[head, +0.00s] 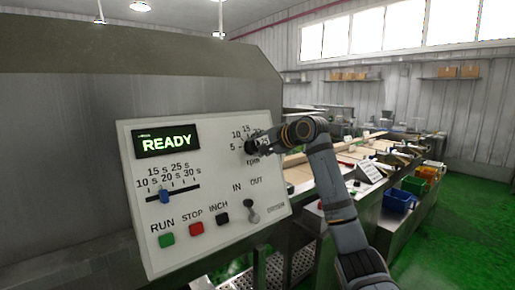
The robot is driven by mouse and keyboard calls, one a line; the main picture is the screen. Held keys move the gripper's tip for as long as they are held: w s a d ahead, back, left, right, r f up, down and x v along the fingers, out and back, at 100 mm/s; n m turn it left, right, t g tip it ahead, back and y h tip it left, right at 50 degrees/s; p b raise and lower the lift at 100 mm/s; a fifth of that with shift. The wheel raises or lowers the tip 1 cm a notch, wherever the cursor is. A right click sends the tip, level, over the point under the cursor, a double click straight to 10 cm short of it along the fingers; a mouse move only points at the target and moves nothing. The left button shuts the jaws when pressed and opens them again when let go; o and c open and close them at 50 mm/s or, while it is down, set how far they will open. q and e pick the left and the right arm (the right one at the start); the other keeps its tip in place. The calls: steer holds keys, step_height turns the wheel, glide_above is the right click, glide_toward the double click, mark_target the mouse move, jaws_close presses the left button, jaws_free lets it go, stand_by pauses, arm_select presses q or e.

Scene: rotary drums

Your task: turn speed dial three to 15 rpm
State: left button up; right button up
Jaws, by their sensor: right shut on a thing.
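A white control panel (205,262) stands tilted at the centre left. Its green display (167,140) reads READY. The speed dial (250,147) is at the panel's upper right, with 5, 10, 15 and higher marks around it and "rpm" below. My right gripper (256,143) is shut on the dial and covers much of it, so the pointer's setting is hard to read. I cannot read which number this dial carries. My left gripper is not in view.
The panel also has a blue time slider (164,196), a green RUN button (167,240), a red STOP button (196,229), a black INCH button (222,219) and an IN/OUT lever (252,213). Benches with blue (397,200) and yellow bins stand to the right. Green floor lies open there.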

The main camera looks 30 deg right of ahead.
stand_by(0.4)
steer(key=o, duration=1.2)
steer(key=shift+s+d, duration=0.1)
steer(key=shift+c, duration=0.2)
steer(key=v, duration=1.2)
steer(key=shift+f, duration=0.1)
